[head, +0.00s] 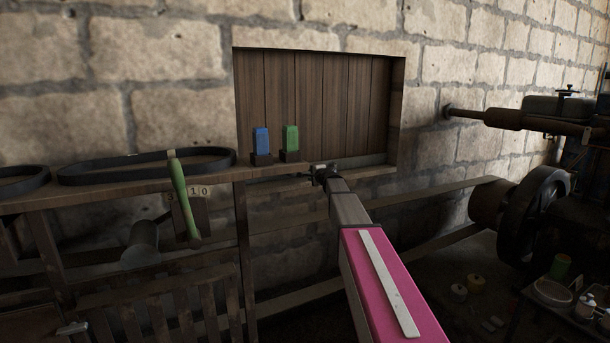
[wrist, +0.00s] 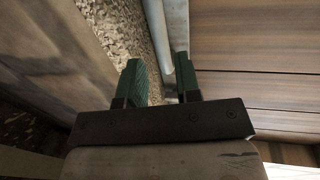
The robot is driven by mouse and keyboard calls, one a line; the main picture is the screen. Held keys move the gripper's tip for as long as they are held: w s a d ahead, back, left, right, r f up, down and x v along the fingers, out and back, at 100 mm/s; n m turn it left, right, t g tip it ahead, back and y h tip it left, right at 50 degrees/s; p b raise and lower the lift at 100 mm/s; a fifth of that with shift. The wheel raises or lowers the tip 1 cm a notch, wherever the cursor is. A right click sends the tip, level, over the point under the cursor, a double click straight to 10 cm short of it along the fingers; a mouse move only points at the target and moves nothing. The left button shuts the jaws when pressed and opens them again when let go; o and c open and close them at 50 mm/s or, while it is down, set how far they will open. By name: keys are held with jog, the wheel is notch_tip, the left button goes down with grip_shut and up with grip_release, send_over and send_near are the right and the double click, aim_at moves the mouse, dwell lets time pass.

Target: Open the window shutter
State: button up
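The window shutter (head: 340,105) is a panel of dark vertical wooden planks, closed in a recess of the stone wall in the head view. Wooden planks (wrist: 258,75), apparently the shutter's, fill the right side of the wrist view. My gripper (head: 322,172) is at the lower edge of the window, near the sill, small and dark in the head view. In the wrist view my gripper (wrist: 162,82) shows two green fingers standing apart. A pale grey bar or edge (wrist: 160,45) runs behind the gap; I cannot tell whether it lies between the fingers. No shutter handle is distinguishable.
A blue block (head: 261,141) and a green block (head: 290,138) stand on dark bases before the shutter's lower left. Black belts (head: 145,166) lie on the shelf at left. Machinery with a flywheel (head: 530,215) occupies the right.

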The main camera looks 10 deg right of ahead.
jog(key=x, duration=0.7)
jog(key=shift+w, duration=0.2)
grip_shut()
